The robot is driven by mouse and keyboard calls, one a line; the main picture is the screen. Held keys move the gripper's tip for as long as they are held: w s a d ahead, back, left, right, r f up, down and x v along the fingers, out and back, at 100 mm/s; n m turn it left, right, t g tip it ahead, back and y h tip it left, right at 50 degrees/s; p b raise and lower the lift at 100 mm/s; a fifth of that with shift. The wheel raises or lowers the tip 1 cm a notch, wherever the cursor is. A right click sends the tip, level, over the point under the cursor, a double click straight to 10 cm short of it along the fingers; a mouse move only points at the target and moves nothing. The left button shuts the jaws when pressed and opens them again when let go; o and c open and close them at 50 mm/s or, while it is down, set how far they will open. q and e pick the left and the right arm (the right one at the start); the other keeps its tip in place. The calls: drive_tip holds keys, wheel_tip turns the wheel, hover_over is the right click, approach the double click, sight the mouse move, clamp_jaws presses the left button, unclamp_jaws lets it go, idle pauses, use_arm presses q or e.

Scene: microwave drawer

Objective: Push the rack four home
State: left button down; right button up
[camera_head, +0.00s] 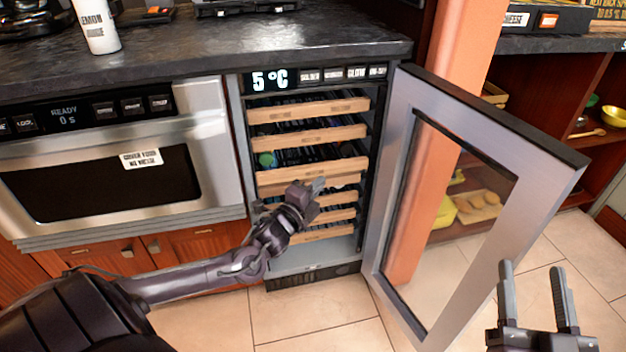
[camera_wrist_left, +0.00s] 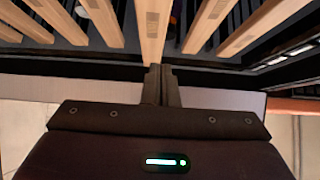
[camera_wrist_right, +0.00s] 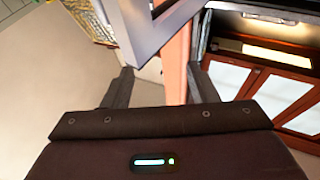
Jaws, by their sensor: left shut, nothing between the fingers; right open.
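The open wine cooler holds several wooden-fronted racks (camera_head: 308,110), stacked one above another. The third front from the top (camera_head: 290,173) looks further out than those above. A front just below it (camera_head: 345,181), seemingly the fourth, is largely hidden by that front and my left gripper. My left gripper (camera_head: 318,186) is shut and empty, in front of the middle racks. In the left wrist view its fingertips (camera_wrist_left: 161,68) line up with the end of a wooden front (camera_wrist_left: 153,30); I cannot tell if they touch. My right gripper (camera_head: 533,268) is open and empty, right of the door.
The cooler's glass door (camera_head: 545,160) stands wide open to the right, between the racks and my right gripper. A microwave drawer (camera_head: 100,180) is left of the cooler. A dark counter (camera_head: 210,45) runs above. Tiled floor (camera_head: 310,310) is clear in front.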

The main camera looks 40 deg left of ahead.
sight(321, 168)
use_arm(q)
drive_tip(key=w+a+b, duration=0.1)
drive_tip(key=w+a, duration=0.1)
drive_tip(key=shift+w+a, duration=0.1)
drive_tip(key=shift+a, duration=0.3)
use_arm(e)
wheel_tip(321, 168, up, 8)
drive_tip(key=s+d+t+y, duration=0.1)
drive_tip(key=s+t, duration=0.1)
drive_tip(key=t, duration=0.2)
drive_tip(key=shift+s+d+f+y, duration=0.2)
drive_tip(key=shift+s+d+y, duration=0.05)
drive_tip(key=shift+s+y, duration=0.15)
